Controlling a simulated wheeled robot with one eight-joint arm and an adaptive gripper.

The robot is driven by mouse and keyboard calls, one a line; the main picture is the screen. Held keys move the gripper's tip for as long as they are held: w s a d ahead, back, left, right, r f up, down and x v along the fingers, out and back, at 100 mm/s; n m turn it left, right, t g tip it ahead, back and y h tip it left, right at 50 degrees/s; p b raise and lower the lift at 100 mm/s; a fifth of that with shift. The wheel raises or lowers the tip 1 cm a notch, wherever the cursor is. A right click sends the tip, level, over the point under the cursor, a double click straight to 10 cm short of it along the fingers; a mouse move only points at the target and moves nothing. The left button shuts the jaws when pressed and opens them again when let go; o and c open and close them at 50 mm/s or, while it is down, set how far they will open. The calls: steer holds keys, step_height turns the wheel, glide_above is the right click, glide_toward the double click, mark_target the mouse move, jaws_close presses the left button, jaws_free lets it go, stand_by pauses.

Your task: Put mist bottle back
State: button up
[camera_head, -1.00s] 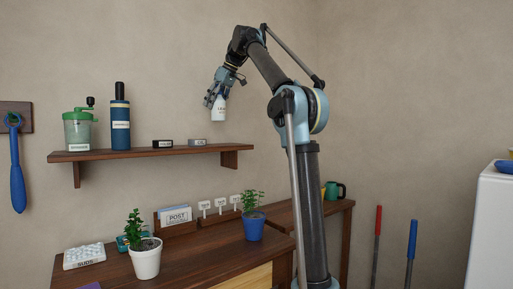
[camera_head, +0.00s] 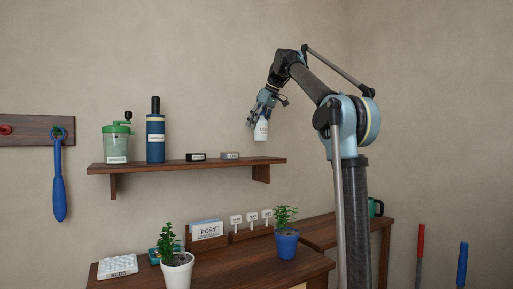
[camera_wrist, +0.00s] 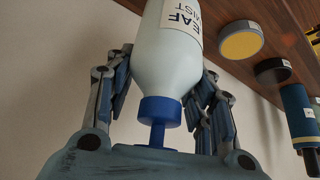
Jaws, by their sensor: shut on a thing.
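The mist bottle (camera_head: 261,132) is white with a label and hangs from my gripper (camera_head: 264,110), just above the right end of the wall shelf in the picture. In the wrist view the bottle (camera_wrist: 170,60) has its blue cap towards my palm, and part of its label reads "EAF MIST". My gripper's fingers close around the bottle from both sides. The brown shelf (camera_head: 258,162) holds a short grey round holder (camera_head: 229,155) with a white label. In the wrist view this holder (camera_wrist: 240,42) has a yellow top. The bottle's base is out of the wrist view.
A black labelled holder (camera_head: 196,157), a blue bottle (camera_head: 155,138) and a green-lidded grinder (camera_head: 117,145) stand further left on the shelf. Below, the bench holds potted plants (camera_head: 287,243) and a card box (camera_head: 207,230). The shelf's right end is bare.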

mark_target(257, 138)
steer(key=shift+f, duration=3.55)
steer(key=o, duration=1.3)
steer(key=shift+f, duration=0.1)
steer(key=shift+o, duration=0.2)
steer(key=v, duration=1.2)
